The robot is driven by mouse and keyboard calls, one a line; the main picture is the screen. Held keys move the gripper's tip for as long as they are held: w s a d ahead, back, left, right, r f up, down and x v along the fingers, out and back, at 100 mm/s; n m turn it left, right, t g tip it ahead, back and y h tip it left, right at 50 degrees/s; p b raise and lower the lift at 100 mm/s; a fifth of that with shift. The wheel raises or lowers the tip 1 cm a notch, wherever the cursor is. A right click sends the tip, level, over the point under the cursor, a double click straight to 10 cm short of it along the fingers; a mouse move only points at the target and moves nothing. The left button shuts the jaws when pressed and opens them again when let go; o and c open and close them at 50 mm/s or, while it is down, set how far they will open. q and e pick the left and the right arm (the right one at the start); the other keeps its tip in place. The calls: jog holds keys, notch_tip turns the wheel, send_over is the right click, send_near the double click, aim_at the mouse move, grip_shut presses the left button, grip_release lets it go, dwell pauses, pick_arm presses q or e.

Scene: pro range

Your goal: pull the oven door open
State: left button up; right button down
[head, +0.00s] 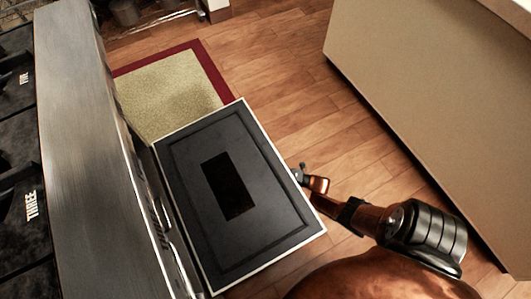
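The oven door (270,200) is swung down and lies about flat, its dark inner face with a small black window turned up and a pale rim around it. Its left edge is along the oven front (85,160), a brushed steel range at the left. My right gripper (301,173) is at the door's outer right edge, its arm coming in from the lower right. The view does not show clearly whether its fingers touch the edge or how far apart they are. The handle on the door's underside is hidden. My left gripper is out of view.
A greenish mat with a red border (185,90) lies on the wooden floor (280,75) beyond the door. A beige counter block (430,110) stands at the right. Black burner grates (20,150) are at the far left. Open floor lies between door and counter.

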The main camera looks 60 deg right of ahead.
jog(key=shift+w+d+r, duration=0.15)
jog(key=shift+w+r, duration=0.05)
jog(key=shift+w, duration=0.1)
jog(key=c, duration=2.2)
grip_release()
jog(key=o, duration=0.5)
jog(key=shift+s+f, duration=0.15)
jog(key=shift+c, duration=0.2)
jog(key=shift+s, duration=0.1)
jog(key=v, duration=1.1)
jog(key=shift+s, duration=0.4)
jog(key=shift+d, duration=0.1)
